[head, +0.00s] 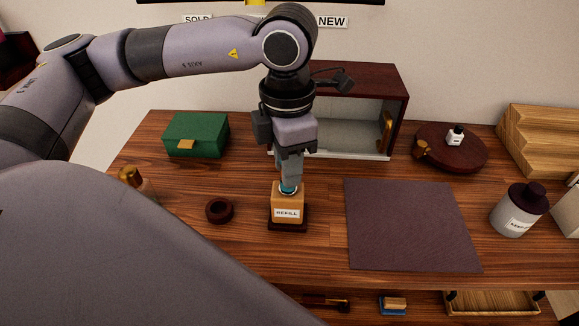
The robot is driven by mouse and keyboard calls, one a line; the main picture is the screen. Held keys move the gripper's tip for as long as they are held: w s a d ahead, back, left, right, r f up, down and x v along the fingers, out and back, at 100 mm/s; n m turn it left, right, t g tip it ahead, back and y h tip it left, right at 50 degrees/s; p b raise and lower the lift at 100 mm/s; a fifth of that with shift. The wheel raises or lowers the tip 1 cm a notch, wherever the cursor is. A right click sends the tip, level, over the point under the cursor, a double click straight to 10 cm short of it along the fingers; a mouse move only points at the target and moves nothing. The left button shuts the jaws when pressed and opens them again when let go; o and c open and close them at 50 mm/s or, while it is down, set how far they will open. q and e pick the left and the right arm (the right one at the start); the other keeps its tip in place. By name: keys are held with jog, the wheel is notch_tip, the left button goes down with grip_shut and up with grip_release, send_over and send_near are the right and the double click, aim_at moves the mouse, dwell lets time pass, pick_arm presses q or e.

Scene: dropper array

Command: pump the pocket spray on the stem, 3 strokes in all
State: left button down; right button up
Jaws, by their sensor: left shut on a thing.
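An amber block labelled REFILL (287,203) stands upright on a dark base (288,226) near the middle of the table. The stem is hidden, and I cannot tell how far the spray is pressed down. My right gripper is not in view.
A dark ring (219,211) and a gold-capped bottle (131,177) lie left of the block. A purple mat (411,225) is to the right. Behind are a green box (196,135) and an open-fronted cabinet (385,90). A white jar (515,215) stands far right.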

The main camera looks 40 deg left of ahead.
pick_arm(q)
jog(key=shift+f+b, duration=0.25)
jog(key=shift+b, duration=0.05)
dwell(0.5)
jog(key=shift+r, duration=0.25)
dwell(0.9)
jog(key=c, duration=0.8)
grip_release()
notch_tip(320, 180, up, 7)
jog(key=shift+r, duration=0.1)
